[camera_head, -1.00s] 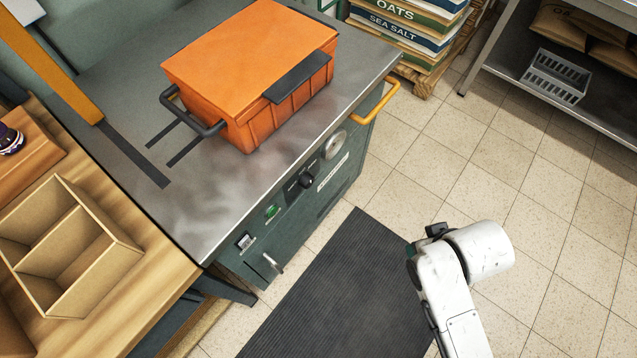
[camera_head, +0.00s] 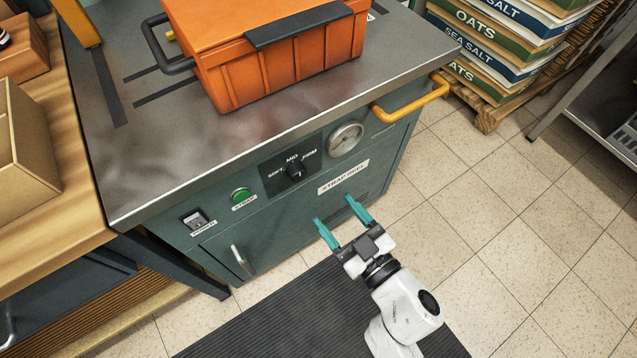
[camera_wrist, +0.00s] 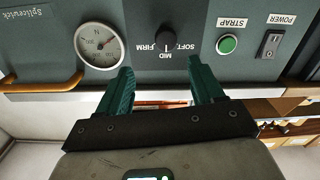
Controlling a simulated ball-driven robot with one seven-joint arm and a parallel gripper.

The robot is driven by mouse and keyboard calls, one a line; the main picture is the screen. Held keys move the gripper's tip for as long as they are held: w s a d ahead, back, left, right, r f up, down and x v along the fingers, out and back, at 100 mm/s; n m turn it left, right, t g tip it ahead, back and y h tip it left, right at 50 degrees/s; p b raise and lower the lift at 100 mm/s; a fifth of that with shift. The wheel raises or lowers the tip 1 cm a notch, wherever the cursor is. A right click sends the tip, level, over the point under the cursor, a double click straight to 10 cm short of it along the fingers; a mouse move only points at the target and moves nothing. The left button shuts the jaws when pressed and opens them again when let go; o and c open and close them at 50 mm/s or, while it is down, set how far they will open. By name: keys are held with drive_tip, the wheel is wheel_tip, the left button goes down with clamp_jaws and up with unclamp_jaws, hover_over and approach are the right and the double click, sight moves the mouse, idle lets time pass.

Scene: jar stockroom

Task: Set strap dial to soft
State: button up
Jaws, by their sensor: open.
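The strap dial (camera_head: 295,171) is a black knob on a dark plate marked SOFT, MID and FIRM, on the green machine's front panel (camera_head: 225,232). In the wrist view the dial (camera_wrist: 170,37) appears upside down, above and between my fingers. I cannot tell surely which mark its pointer faces. My gripper (camera_head: 335,210) has teal fingers, spread and empty, in front of the panel, below and right of the dial. In the wrist view my gripper (camera_wrist: 160,67) is apart from the dial.
Near the dial are a green STRAP button (camera_head: 241,195), a POWER switch (camera_head: 195,219) and a round gauge (camera_head: 346,139). A yellow handle (camera_head: 412,101) juts out at the right. An orange case (camera_head: 275,70) sits on top. Stacked sacks (camera_head: 490,45) stand beyond; floor right is clear.

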sight(301, 177)
drive_tip(key=shift+y, duration=0.3)
drive_tip(key=b+x, duration=0.1)
drive_tip(key=x, duration=0.9)
drive_tip(key=shift+w+a+f, duration=0.1)
drive_tip(key=shift+w+a, duration=0.05)
drive_tip(key=shift+a, duration=0.35)
drive_tip(key=shift+c, duration=0.5)
drive_tip(key=c, duration=1)
drive_tip(key=shift+o, duration=0.2)
